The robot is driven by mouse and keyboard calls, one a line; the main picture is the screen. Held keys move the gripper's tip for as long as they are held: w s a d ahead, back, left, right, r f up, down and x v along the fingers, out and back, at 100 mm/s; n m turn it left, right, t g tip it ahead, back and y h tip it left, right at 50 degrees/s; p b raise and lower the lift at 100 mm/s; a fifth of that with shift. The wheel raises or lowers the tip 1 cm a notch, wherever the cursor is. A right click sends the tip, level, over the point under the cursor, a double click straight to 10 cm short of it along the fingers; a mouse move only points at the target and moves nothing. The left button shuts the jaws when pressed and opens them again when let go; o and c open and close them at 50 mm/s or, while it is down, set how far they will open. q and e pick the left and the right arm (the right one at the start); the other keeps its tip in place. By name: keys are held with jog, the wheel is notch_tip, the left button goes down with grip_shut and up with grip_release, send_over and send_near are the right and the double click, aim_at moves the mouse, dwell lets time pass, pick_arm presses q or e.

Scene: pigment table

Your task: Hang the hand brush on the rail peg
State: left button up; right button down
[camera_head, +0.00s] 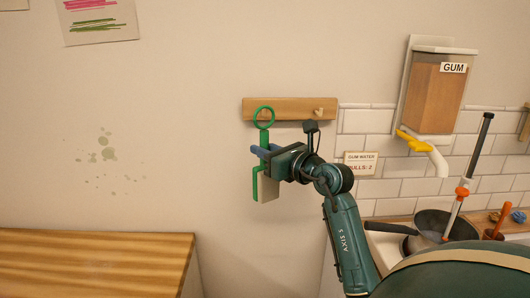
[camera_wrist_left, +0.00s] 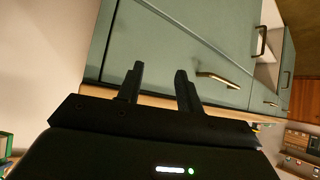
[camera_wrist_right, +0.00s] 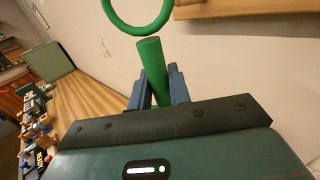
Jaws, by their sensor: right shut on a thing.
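The hand brush (camera_head: 255,186) is green, with a ring at the top of its handle and a pale part below. My right gripper (camera_head: 263,152) is shut on its handle and holds it upright, ring up. The ring overlaps the left part of the wooden rail (camera_head: 290,103) in the head view; the gap in depth is unclear. The rail's peg (camera_head: 319,112) is near its right end, right of the ring. In the right wrist view the handle (camera_wrist_right: 152,62) stands between the blue fingers. My left gripper (camera_wrist_left: 160,85) is open and empty, seen only in its wrist view.
A gum dispenser (camera_head: 436,92) hangs on the wall at right, above a pan (camera_head: 445,224) and tools. A wooden worktop (camera_head: 90,262) is at lower left. Green cabinets (camera_wrist_left: 180,45) face the left wrist camera.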

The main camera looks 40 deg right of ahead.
jog(key=shift+w+d+f, duration=0.15)
jog(key=shift+w+d, duration=1)
jog(key=shift+w, duration=0.25)
pick_arm(q)
jog(key=b, duration=0.2)
jog(key=shift+w+d+f+b, duration=0.1)
jog(key=shift+d+f+b, duration=0.1)
jog(key=shift+f+b, duration=0.2)
pick_arm(e)
jog(key=w+d+f, duration=0.2)
jog(key=w+d, duration=0.1)
jog(key=shift+w+f, duration=0.2)
pick_arm(q)
jog(key=shift+r, duration=0.1)
jog(key=shift+w+t, duration=0.2)
jog(key=shift+t, duration=0.1)
